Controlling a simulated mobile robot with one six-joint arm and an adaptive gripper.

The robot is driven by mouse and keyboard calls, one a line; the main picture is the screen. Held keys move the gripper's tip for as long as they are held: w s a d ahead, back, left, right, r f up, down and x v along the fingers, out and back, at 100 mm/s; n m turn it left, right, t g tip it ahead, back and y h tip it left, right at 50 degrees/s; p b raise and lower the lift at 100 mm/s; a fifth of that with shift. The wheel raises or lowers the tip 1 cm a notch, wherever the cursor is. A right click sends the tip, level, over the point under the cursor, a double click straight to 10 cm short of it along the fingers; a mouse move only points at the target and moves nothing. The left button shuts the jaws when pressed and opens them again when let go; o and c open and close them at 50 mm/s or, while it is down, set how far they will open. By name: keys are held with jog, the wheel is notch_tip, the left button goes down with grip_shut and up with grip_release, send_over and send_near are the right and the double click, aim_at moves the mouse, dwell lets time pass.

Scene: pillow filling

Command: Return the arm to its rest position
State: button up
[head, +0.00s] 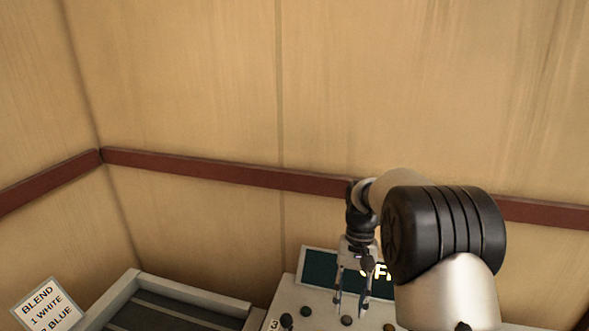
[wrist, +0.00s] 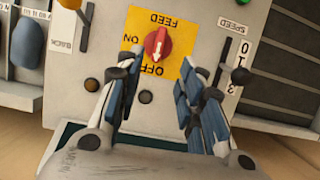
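My gripper (head: 350,305) hangs in front of the control panel (head: 310,310) in the head view, pointing down. In the wrist view its two fingers (wrist: 157,75) are spread apart with nothing held between them. A red knob (wrist: 157,45) on a yellow plate marked FEED, ON and OFF lies just beyond the fingertips. The knob's white arrow points towards OFF. It looks apart from the fingers, though the exact gap is hard to judge. My arm hides part of the panel in the head view.
A dark screen (head: 318,268) with partly hidden letters stands on the panel. The wrist view shows a SPEED slot (wrist: 222,72), an orange lever (wrist: 83,20) and a green button (wrist: 145,97). A grey tray (head: 190,285) and a BLEND card (head: 45,305) are left. Wooden walls stand behind.

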jog(key=s+a+r+n+t+b, duration=0.1)
jog(key=s+r+t+b, duration=0.2)
jog(key=s, duration=0.4)
jog(key=s+r+n+t+b, duration=0.1)
jog(key=s+r+t+b, duration=0.15)
jog(key=s+r, duration=0.35)
jog(key=s+f+n+t+h+b, duration=0.1)
jog(key=s+f+t+b, duration=0.2)
jog(key=s, duration=1)
jog(key=shift+a+f+b, duration=0.2)
jog(key=shift+f+b, duration=0.6)
jog(key=shift+f, duration=0.15)
jog(key=shift+a, duration=0.15)
